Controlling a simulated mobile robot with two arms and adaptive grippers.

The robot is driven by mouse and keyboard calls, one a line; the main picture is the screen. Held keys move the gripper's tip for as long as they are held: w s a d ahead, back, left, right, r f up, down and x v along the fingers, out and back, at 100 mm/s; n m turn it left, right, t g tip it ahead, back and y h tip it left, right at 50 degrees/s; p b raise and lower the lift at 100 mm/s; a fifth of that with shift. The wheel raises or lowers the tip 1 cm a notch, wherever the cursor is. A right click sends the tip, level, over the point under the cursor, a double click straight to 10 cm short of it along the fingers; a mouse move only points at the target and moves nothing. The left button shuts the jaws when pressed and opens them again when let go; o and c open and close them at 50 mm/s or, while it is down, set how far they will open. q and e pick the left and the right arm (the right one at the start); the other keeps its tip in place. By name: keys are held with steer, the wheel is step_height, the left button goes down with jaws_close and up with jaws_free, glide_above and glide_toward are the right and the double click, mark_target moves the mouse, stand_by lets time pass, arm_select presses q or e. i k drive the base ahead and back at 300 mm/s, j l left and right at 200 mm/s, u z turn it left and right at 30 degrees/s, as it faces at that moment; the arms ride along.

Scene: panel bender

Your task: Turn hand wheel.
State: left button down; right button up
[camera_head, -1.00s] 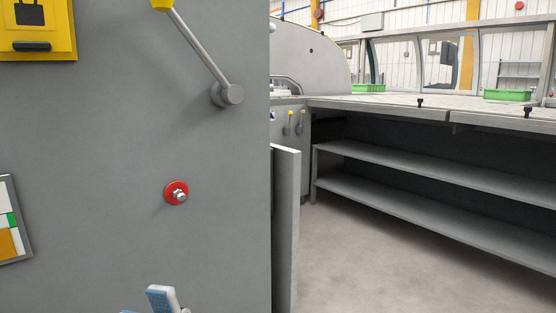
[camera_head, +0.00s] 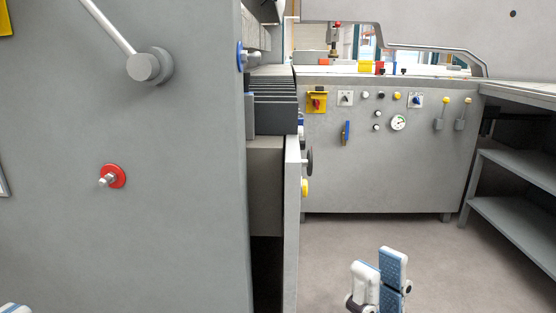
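Two wheel-like parts show edge-on on the grey machine. A blue-rimmed round part (camera_head: 241,56) with a metal hub sits high at the edge of the near panel. A dark round part (camera_head: 309,161) sticks out from the narrow upright panel. I cannot tell which is the hand wheel. My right gripper (camera_head: 379,262) is at the bottom right of centre, with white and blue fingers. It appears open and empty, in front of the floor and apart from both parts. Only a tip of my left gripper (camera_head: 14,308) shows at the bottom left corner.
The near grey panel (camera_head: 180,230) fills the left, with a lever (camera_head: 145,67) and a red-ringed knob (camera_head: 112,176). A yellow knob (camera_head: 305,188) sits below the dark round part. A control panel (camera_head: 390,170) stands behind. Shelves (camera_head: 520,180) are at right. Floor (camera_head: 350,250) is clear.

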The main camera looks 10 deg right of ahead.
mark_target(308, 162)
steer(key=l, duration=0.65)
steer(key=k+l, duration=0.1)
steer(key=l, duration=0.55)
steer(key=i+l+u, duration=0.1)
steer(key=l, duration=0.95)
steer(key=i+l, duration=0.15)
steer(key=l, duration=0.95)
steer(key=i+l+u, duration=0.15)
steer(key=l, duration=0.9)
steer(key=j, duration=0.6)
